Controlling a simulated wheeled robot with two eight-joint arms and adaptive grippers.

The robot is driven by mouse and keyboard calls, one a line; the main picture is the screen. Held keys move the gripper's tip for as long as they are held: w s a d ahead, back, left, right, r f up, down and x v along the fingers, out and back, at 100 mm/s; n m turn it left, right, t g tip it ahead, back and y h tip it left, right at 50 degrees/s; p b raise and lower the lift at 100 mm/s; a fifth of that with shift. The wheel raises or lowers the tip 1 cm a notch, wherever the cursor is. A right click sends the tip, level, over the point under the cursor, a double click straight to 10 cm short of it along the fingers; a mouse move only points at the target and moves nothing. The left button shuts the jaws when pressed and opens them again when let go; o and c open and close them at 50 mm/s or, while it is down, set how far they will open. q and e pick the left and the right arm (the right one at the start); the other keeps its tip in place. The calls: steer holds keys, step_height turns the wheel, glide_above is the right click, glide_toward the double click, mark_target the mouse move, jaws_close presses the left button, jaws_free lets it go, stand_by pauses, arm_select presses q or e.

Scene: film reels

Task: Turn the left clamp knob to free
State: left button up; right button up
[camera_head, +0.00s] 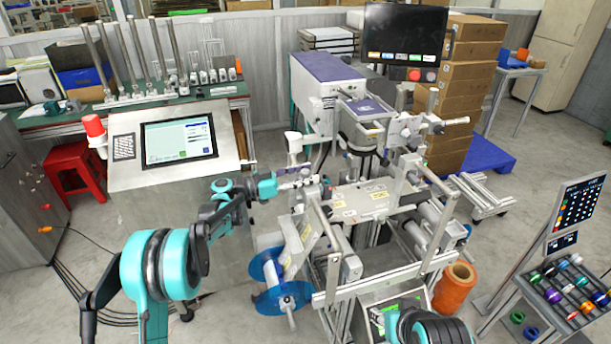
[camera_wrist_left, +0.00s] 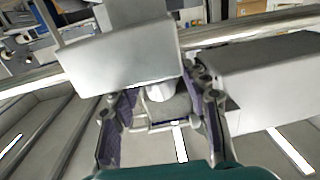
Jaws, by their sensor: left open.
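My left gripper (camera_head: 300,183) reaches in from the left to the near left side of the film machine (camera_head: 365,200). In the left wrist view its two fingers (camera_wrist_left: 163,92) are spread apart. A small pale round part (camera_wrist_left: 160,91), apparently the left clamp knob, shows between them below a light grey block (camera_wrist_left: 122,58). I cannot tell whether the fingers touch it. In the head view the gripper hides this spot, so the knob's setting cannot be read. My right gripper is out of view; only part of my right arm shows at the bottom.
A blue reel (camera_head: 268,298) hangs below my left gripper. Metal rails (camera_head: 388,250) stand to its right. A tilted touchscreen panel (camera_head: 180,140) stands behind my left arm. An orange roll (camera_head: 455,288) and a rack of coloured spools (camera_head: 555,290) are at the right.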

arm_select(q)
jaws_close()
steer(key=shift+t, duration=0.3)
steer(key=n+t+y, duration=0.2)
steer(key=n+t, duration=0.1)
steer(key=shift+s, duration=0.1)
steer(key=n+t+y, duration=0.4)
steer(key=t+y, duration=0.1)
steer(key=shift+d, duration=0.15)
steer(key=n+t+y, duration=0.2)
steer(key=n+y, duration=0.2)
steer(key=y, duration=0.2)
steer(key=shift+n, duration=0.3)
steer(key=shift+n+t+y, duration=0.3)
steer(key=shift+n+y, duration=1.3)
steer(key=shift+y, duration=1.1)
